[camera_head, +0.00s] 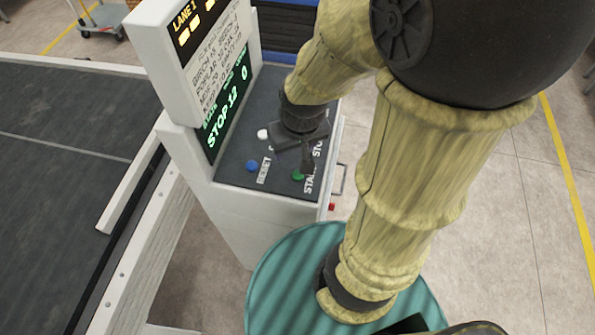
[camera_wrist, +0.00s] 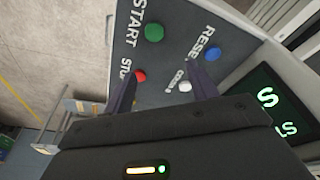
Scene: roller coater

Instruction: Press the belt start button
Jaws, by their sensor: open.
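The green start button (camera_head: 298,175) sits on the dark sloped panel of the console, beside the START label. It also shows in the wrist view (camera_wrist: 154,32), beyond my fingertips. My gripper (camera_head: 299,150) is over the panel, its fingers apart and nothing between them. In the wrist view my gripper (camera_wrist: 162,82) has one finger near the red button (camera_wrist: 138,76) and the other between the white button (camera_wrist: 185,87) and the blue reset button (camera_wrist: 213,54). The red stop button is hidden behind my gripper in the head view. I cannot tell whether the fingers touch the panel.
The console's upright screen (camera_head: 226,103) shows green STOP text at the panel's left. A white-framed conveyor (camera_head: 65,135) stands to the left. A small red item (camera_head: 332,206) and a handle are on the console's right side. Open floor lies to the right.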

